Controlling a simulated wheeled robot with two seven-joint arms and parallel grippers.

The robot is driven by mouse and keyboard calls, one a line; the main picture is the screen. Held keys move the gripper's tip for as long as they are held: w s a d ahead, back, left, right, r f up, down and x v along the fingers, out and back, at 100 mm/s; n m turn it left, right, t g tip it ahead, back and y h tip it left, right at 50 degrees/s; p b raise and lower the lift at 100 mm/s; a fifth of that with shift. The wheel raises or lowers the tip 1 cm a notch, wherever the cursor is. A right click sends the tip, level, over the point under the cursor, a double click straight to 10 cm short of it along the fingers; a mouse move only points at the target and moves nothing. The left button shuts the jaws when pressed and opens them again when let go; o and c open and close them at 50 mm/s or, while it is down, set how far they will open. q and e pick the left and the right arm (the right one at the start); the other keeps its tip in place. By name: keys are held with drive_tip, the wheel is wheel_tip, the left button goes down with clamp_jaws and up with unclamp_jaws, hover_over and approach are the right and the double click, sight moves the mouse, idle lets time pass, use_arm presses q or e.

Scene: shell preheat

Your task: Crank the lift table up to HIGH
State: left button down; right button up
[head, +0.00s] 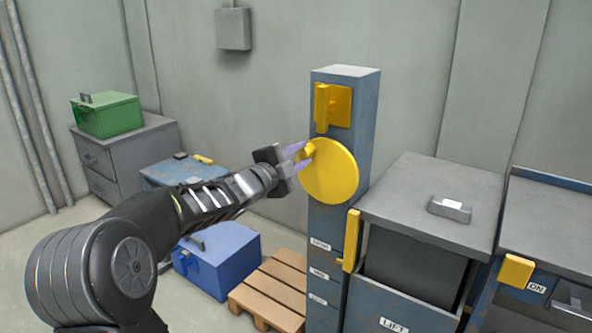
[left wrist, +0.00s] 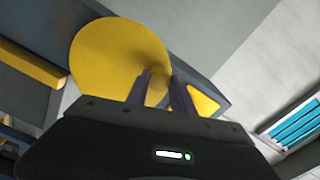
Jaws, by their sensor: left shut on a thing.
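The crank is a yellow disc (head: 335,178) on the front of a blue-grey post (head: 365,120) in the head view. My left gripper (head: 301,157) comes in from the left and is shut on the crank's small yellow handle (head: 309,149), at the disc's upper left. In the left wrist view the fingers (left wrist: 160,82) stand in front of the lower right part of the disc (left wrist: 110,55) and mostly hide the handle. The lift table (head: 408,225) has a grey top and a LIFT label, right of the post. A yellow upright bar (head: 351,240) is at its left corner. My right gripper is out of view.
A grey block (head: 449,208) lies on the lift table. A bench with a yellow handle (head: 516,271) and an ON label adjoins on the right. A blue toolbox (head: 222,262) and wooden pallet (head: 270,290) are on the floor. A green box (head: 106,116) sits on a cabinet.

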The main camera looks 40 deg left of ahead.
use_arm(q)
drive_tip(key=shift+d+r+m+b, duration=0.15)
drive_tip(key=shift+d+m+b, duration=0.2)
drive_tip(key=shift+m, duration=0.15)
drive_tip(key=m+b, duration=0.1)
drive_tip(key=d+m+b, duration=0.1)
drive_tip(key=shift+d+r+m, duration=0.3)
drive_tip(key=shift+m, duration=0.1)
drive_tip(key=shift+w+d+r+m+b, duration=0.1)
drive_tip(key=shift+d+r+m+b, duration=0.05)
drive_tip(key=shift+d+m+b, duration=0.6)
drive_tip(key=shift+d+r+m+b, duration=0.1)
drive_tip(key=shift+d+m+b, duration=0.3)
drive_tip(key=shift+m+b, duration=0.55)
drive_tip(key=c, duration=1.1)
unclamp_jaws()
drive_tip(key=shift+a, duration=0.1)
drive_tip(key=p, duration=0.2)
approach(326, 147)
drive_tip(key=s, duration=0.3)
drive_tip(key=shift+f, duration=0.1)
